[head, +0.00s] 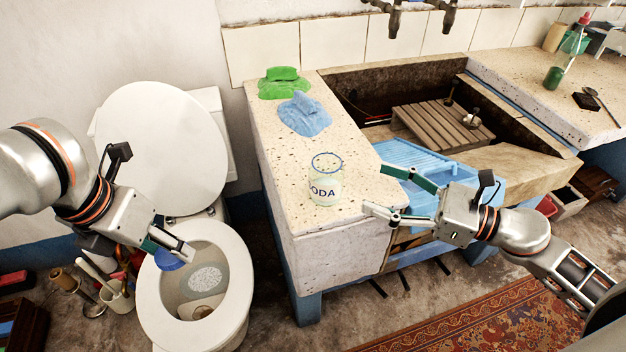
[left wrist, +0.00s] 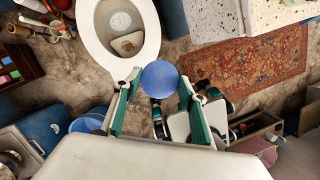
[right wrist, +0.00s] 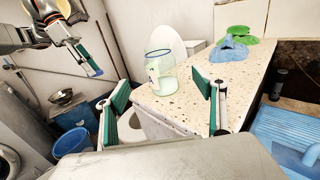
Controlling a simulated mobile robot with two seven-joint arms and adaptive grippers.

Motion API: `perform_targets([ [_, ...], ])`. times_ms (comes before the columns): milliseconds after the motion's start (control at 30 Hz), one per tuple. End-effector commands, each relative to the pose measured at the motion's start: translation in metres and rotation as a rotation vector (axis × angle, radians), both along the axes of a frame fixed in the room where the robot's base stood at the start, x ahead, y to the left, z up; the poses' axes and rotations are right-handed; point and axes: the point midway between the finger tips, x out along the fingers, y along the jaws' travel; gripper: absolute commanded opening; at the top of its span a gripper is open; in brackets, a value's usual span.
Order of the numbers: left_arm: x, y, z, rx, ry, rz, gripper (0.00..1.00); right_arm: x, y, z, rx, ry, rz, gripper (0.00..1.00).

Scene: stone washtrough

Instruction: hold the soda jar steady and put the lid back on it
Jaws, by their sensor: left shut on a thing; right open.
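The soda jar (head: 326,182) is a clear, pale glass jar lettered "ODA", with a blue rim and no lid on. It stands upright on the speckled stone counter near its front left edge. It also shows in the right wrist view (right wrist: 160,75). The round blue lid (left wrist: 160,75) is held between the fingers of my left gripper (left wrist: 158,88), over the toilet in the head view (head: 170,262). My right gripper (head: 373,189) is open and empty, its fingers pointing at the jar from the right, apart from it.
A green cloth (head: 283,82) and a blue cloth (head: 304,114) lie behind the jar on the counter (head: 272,160). The open toilet (head: 240,290) stands left of the counter. A blue washboard (head: 408,160) and wooden slatted board (head: 440,128) are at the trough.

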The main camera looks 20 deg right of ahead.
Motion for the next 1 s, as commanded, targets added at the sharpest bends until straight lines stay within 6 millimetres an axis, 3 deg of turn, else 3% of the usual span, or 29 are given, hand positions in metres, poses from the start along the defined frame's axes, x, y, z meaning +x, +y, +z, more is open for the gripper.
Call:
perform_targets([
  [267,0.0,0.0,0.001,0.001,-0.002,0.002,0.35,0.001,0.001,0.001,0.002,0.001,0.0,0.69],
  [700,0.001,0.0,0.029,0.001,-0.035,0.003,0.35,0.039,0.042,0.004,0.003,-0.004,-0.001,0.69],
  [1000,0.001,0.0,0.032,0.002,-0.038,0.002,0.35,0.046,0.05,0.0,0.002,0.002,-0.001,0.69],
])
